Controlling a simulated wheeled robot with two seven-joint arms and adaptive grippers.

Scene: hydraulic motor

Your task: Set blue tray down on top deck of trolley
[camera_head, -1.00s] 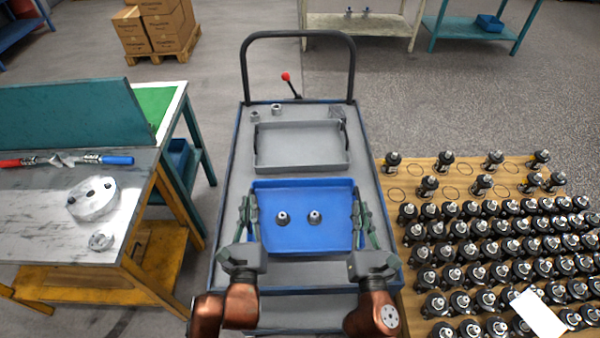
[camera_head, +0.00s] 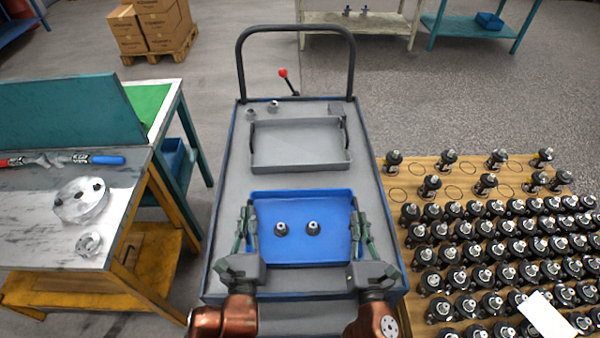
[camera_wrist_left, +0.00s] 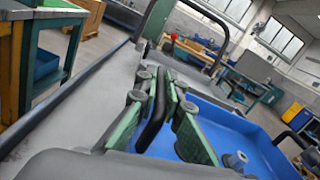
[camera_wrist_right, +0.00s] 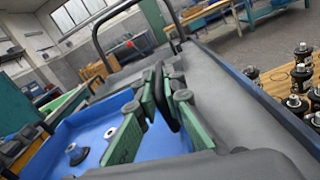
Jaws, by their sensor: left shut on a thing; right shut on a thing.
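The blue tray (camera_head: 300,252) is over the near half of the trolley's grey top deck (camera_head: 228,190) in the head view, level, with two small grey metal parts (camera_head: 312,228) standing in it. My left gripper (camera_head: 247,212) is shut on the tray's left handle, a dark bar seen in the left wrist view (camera_wrist_left: 152,118). My right gripper (camera_head: 358,212) is shut on the right handle, a dark bar in the right wrist view (camera_wrist_right: 164,98). I cannot tell whether the tray's underside touches the deck.
A grey tray (camera_head: 300,146) lies on the deck's far half, with small metal fittings (camera_head: 273,107) behind it. The trolley's handle (camera_head: 296,30) rises at the far end. A workbench (camera_head: 110,220) stands left; a wooden board (camera_head: 415,180) with many pumps lies right.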

